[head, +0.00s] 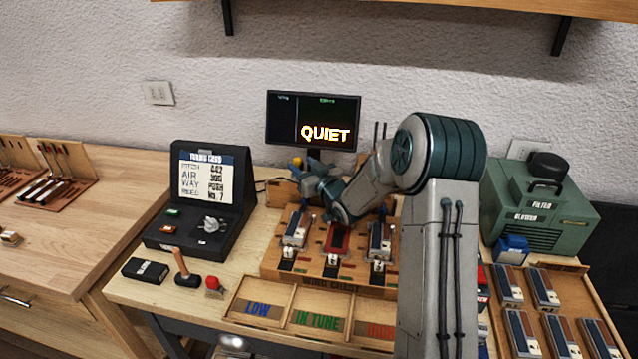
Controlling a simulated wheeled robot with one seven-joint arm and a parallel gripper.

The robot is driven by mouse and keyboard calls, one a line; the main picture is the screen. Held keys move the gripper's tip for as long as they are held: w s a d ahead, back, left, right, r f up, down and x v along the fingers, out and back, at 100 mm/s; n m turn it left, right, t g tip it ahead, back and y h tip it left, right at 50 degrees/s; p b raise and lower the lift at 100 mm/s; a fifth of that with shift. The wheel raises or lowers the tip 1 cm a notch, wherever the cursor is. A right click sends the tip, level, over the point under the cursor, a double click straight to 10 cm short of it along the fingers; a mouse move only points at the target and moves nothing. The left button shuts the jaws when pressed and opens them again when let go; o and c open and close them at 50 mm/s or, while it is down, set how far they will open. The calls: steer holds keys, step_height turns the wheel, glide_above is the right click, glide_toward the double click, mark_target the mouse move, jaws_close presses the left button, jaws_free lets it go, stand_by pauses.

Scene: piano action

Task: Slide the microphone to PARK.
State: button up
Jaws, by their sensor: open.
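My arm reaches in from the right, and my gripper (306,184) is open at the back left of the wooden wind chest (330,284). A small yellow-topped piece (297,162) shows right beside the fingers; it may be the microphone, but it is too small and too covered to be sure. I cannot tell whether the fingers touch it or are around it. No PARK label can be read; my arm hides much of the back of the chest.
The monitor (314,121) behind reads QUIET. A black case with a card (205,179) stands left. A tray marked LOW and IN TUNE (291,312) lies in front. A green box (540,212) and a tray of several blocks (587,297) are right. The left bench has clear room.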

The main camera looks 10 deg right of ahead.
steer(key=b+v, duration=0.1)
steer(key=v, duration=0.8)
steer(key=shift+s, duration=0.1)
